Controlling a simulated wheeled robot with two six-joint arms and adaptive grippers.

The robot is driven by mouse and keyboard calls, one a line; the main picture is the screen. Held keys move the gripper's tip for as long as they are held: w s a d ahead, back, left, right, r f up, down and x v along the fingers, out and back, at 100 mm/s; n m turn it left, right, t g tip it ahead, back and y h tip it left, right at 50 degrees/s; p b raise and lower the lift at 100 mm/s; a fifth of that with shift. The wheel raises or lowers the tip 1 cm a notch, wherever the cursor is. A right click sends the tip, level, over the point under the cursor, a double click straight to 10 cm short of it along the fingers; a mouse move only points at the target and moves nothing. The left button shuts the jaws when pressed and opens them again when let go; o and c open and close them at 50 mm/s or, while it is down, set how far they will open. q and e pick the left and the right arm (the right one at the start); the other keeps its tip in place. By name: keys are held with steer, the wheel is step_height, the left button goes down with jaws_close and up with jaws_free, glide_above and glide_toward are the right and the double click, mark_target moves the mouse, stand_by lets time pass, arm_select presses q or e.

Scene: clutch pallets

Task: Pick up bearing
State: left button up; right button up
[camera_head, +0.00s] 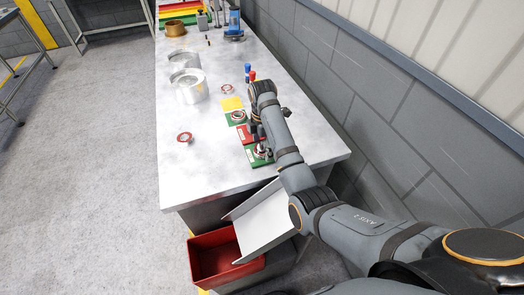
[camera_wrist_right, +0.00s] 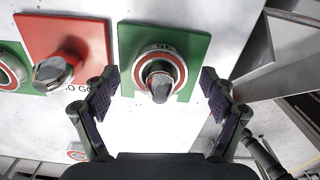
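A ring-shaped bearing with a red band (camera_wrist_right: 160,74) sits on a green square pad (camera_wrist_right: 190,42) at the near edge of the table. A metal peg (camera_wrist_right: 159,82) shows in its middle. My right gripper (camera_wrist_right: 158,80) is open and points down at this pad, its two fingers on either side of the bearing, with gaps visible. It also shows in the head view (camera_head: 262,140), where it partly covers the near green pad. Other bearings lie on a second green pad (camera_head: 238,117) and loose on the table (camera_head: 184,137). My left gripper is not in view.
A red pad (camera_wrist_right: 75,40) with a metal peg lies beside the green one. A yellow pad (camera_head: 231,103) and metal cylinders (camera_head: 188,86) stand farther back. A red bin (camera_head: 215,260) and a grey chute (camera_head: 264,222) are below the table's near edge.

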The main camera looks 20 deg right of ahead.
steer(key=c, duration=1.4)
